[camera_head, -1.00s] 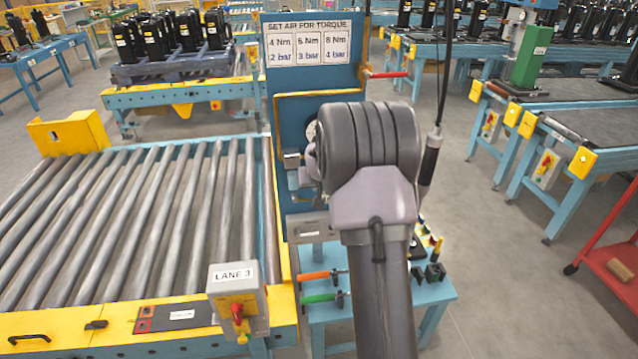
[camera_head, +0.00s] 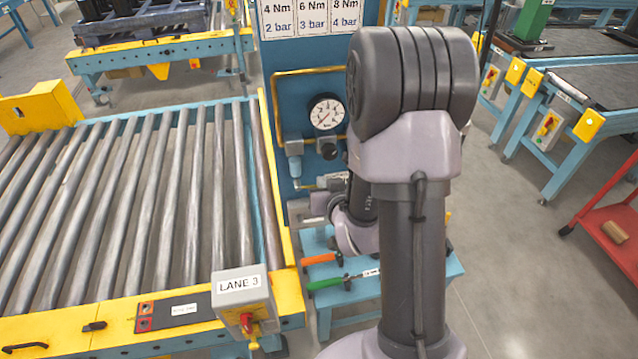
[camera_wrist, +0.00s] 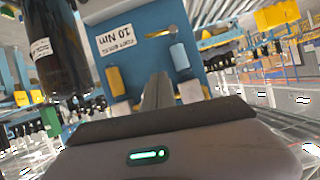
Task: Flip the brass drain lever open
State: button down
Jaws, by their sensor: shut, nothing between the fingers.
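In the wrist view, a small brass-coloured piece (camera_wrist: 158,34), apparently the drain lever, stands out near a pale blue cylinder (camera_wrist: 180,56) on the blue panel (camera_wrist: 132,65). My gripper (camera_wrist: 160,76) is shut and empty. Its fingers point toward the panel, below the brass piece in this picture, with a visible gap between them. I cannot judge the depth of that gap. In the head view, my arm covers part of the panel, and I cannot make out the lever clearly there.
A pressure gauge (camera_head: 327,112) and brass pipe (camera_head: 300,73) are on the panel. A roller conveyor (camera_head: 150,200) lies left, with a LANE 3 switch box (camera_head: 243,305) at its front corner. Green- and orange-handled tools (camera_head: 325,284) lie on a small blue table below. A red cart (camera_head: 612,225) stands right.

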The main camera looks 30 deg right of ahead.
jog(key=w+d+f+b, duration=0.1)
jog(key=w+f+b, duration=0.1)
jog(key=w+f, duration=0.5)
jog(key=shift+w+d+f, duration=0.2)
jog(key=shift+f, duration=0.2)
jog(key=shift+w+f+b, duration=0.1)
jog(key=shift+f+b, duration=0.1)
jog(key=shift+b, duration=0.2)
